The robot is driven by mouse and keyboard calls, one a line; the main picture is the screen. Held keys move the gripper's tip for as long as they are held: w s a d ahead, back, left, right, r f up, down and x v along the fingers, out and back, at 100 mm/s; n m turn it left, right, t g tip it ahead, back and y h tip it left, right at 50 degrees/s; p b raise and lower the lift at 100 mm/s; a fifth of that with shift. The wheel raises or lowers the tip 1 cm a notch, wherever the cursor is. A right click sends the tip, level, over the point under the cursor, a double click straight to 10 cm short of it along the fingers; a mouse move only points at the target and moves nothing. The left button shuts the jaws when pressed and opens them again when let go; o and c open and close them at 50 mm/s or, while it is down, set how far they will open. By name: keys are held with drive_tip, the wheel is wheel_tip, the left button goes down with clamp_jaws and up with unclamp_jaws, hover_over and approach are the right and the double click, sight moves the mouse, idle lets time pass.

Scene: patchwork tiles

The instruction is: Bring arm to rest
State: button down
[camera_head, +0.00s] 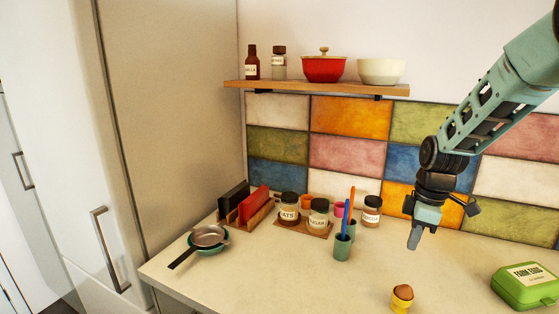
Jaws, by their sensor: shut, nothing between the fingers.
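My arm comes in from the upper right in the head view. My gripper (414,238) points down above the countertop (300,277), in front of the coloured tile wall. Its fingers are together and nothing shows between them.
A green egg carton (527,287) lies at the right. Jars (318,217), a utensil cup (342,247), a rack (245,210) and a pan (208,237) stand at the back left. A loaded shelf (315,86) hangs above. The front middle counter is clear.

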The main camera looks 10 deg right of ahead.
drive_tip(key=s+a+r+m, duration=0.15)
drive_tip(key=s+a, duration=0.45)
drive_tip(key=a, duration=0.6)
drive_tip(key=s+a+r+m, duration=0.1)
drive_tip(key=s+a, duration=0.4)
drive_tip(key=s, duration=0.5)
drive_tip(key=s+a+r+m+b, duration=0.1)
drive_tip(key=s+a, duration=0.4)
drive_tip(key=s, duration=0.6)
drive_tip(key=shift+s+a+h, duration=0.3)
